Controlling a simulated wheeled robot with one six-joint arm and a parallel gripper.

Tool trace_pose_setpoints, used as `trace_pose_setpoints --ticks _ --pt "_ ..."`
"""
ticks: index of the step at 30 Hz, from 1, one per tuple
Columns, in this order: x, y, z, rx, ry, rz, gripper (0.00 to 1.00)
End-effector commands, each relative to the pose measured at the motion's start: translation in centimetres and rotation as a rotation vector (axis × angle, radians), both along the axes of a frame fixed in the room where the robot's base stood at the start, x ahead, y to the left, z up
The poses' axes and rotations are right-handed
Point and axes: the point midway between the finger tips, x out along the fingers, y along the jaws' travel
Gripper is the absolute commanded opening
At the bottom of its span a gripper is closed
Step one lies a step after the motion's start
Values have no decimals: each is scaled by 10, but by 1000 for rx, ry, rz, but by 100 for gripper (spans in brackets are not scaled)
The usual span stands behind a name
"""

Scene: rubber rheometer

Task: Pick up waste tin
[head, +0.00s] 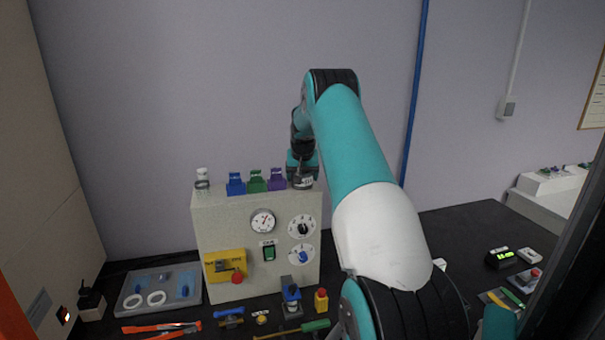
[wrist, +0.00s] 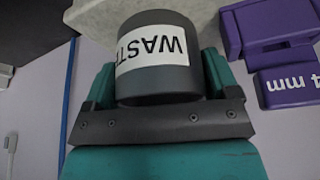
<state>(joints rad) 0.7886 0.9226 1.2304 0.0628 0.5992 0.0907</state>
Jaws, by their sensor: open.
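The waste tin (head: 304,184) is a dark grey cylinder with a white label. It stands on the right end of the top of the pale machine box (head: 212,223). In the wrist view the tin (wrist: 158,88) fills the space between the fingers, its WASTE label upside down. My gripper (wrist: 157,78) has teal fingers, one on each side of the tin. They are open, and narrow gaps seem to show beside the tin; contact is hard to tell. In the head view my gripper (head: 303,163) is at the tin, partly covering it.
A purple holder (head: 277,180) marked 4 mm stands close beside the tin, and it also shows in the wrist view (wrist: 270,40). Green (head: 256,182) and blue (head: 235,185) holders and a small white-topped bottle (head: 202,178) stand farther left. The wall is behind.

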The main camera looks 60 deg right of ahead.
Motion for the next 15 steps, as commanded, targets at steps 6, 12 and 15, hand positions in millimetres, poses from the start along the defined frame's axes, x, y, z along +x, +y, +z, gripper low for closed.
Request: trace_pose_setpoints --ticks 6,12,15 --pt "1 -1 -4 -2 -1 0 81" --pt "1 -1 -4 -1 -1 0 51" --pt "1 -1 -3 -2 -1 0 49"
